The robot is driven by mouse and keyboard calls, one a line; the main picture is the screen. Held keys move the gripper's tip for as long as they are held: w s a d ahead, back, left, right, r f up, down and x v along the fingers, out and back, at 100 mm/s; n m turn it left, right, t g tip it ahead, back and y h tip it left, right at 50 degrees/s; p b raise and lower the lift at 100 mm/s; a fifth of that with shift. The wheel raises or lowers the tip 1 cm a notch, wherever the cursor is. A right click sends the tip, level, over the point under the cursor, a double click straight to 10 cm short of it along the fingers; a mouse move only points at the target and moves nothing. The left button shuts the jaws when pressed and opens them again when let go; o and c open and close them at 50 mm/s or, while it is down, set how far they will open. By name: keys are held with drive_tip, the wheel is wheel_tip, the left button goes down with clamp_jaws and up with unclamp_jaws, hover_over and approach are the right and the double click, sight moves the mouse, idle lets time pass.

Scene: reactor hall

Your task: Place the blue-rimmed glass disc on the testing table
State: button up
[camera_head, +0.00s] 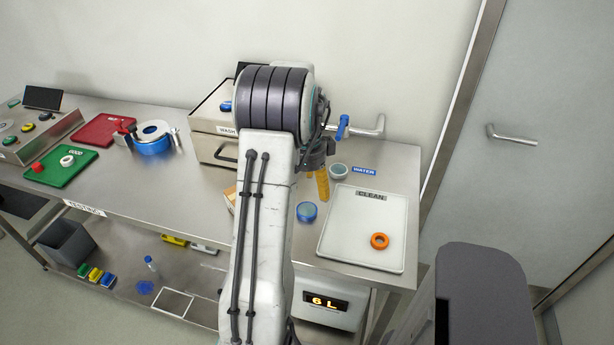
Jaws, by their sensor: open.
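A blue-rimmed disc (306,211) with a bluish glassy face lies on the steel bench, left of the white CLEAN tray. The testing table (120,189) is the left stretch of the bench, with a TESTING label on its front edge. My gripper (317,180) hangs behind and above the disc, apart from it, partly hidden by my arm. Its yellow-orange fingers point down, open, and nothing shows between them.
The CLEAN tray (343,241) holds an orange ring (379,241). A pale round dish (338,170) stands beside the WATER label. A washer box (213,125), blue roll (152,142), green tray (61,167) and red tray (105,131) stand further left. Bare steel lies near the TESTING label.

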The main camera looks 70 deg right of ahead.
drive_tip(key=w+a+r+n+t+h+b, duration=0.1)
drive_tip(key=w+a+r+n, duration=0.5)
drive_tip(key=w+a+n, duration=0.3)
drive_tip(key=w+a+r+n+b, duration=0.1)
drive_tip(key=w+a+r+n, duration=0.45)
drive_tip(key=w+a, duration=0.4)
drive_tip(key=s+a+n+t, duration=0.1)
drive_tip(key=s+a+n, duration=0.2)
drive_tip(key=a+n, duration=0.7)
drive_tip(key=s+a+f+n+t+y, duration=0.1)
drive_tip(key=s+a+n+t, duration=0.1)
drive_tip(key=a+n, duration=0.8)
drive_tip(key=s+a, duration=0.1)
drive_tip(key=a, duration=0.4)
drive_tip(key=shift+f, duration=0.15)
